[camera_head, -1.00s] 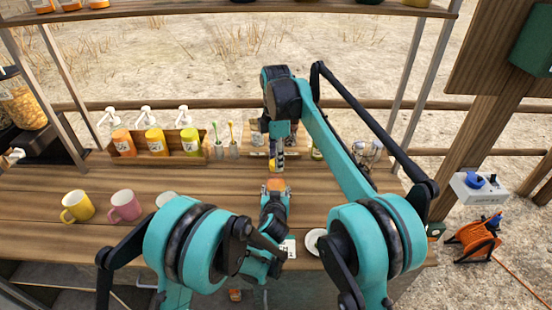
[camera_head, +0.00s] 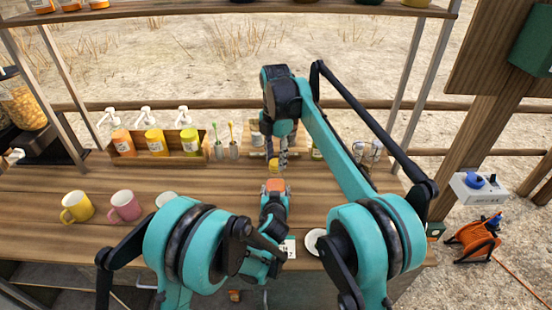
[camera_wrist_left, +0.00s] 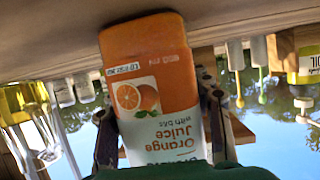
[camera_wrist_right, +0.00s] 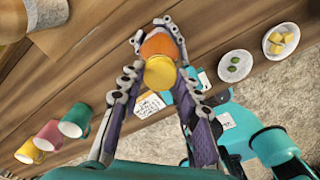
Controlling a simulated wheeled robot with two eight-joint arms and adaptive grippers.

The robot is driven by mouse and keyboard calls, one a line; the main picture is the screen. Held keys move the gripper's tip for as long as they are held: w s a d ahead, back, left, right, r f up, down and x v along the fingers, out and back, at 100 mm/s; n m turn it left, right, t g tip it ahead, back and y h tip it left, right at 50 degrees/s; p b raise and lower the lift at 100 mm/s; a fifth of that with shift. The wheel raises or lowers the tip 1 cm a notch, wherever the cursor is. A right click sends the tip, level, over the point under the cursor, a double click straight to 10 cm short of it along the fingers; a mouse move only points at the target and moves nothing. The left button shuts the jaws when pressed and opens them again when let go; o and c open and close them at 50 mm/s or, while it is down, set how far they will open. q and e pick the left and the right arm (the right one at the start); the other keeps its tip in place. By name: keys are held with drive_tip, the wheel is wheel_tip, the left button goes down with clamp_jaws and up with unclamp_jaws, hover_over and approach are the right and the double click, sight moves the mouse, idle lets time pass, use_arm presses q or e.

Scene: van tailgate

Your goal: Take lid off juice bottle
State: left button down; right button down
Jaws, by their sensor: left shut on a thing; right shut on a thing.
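The orange juice bottle (camera_wrist_left: 155,70) stands between the two fingers of my left gripper (camera_wrist_left: 162,125), which is shut on it; its printed label faces the left wrist camera. In the head view the bottle's orange body (camera_head: 275,185) shows above my left wrist. The yellow lid (camera_wrist_right: 160,73) sits between the fingertips of my right gripper (camera_wrist_right: 157,78), which is shut on it. In the right wrist view the lid overlaps the orange bottle (camera_wrist_right: 159,43). I cannot tell whether lid and bottle touch. In the head view my right gripper (camera_head: 283,152) reaches down from above.
A yellow mug (camera_head: 77,206), a pink mug (camera_head: 124,206) and a partly hidden cup stand at the left. A wooden rack (camera_head: 157,153) of sauce bottles stands behind. Small plates (camera_wrist_right: 235,66) lie to the right. The wooden counter between mugs and rack is clear.

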sight(276, 162)
drive_tip(key=shift+r, duration=1)
drive_tip(key=shift+r, duration=2.05)
use_arm(q)
drive_tip(key=c, duration=0.6)
unclamp_jaws()
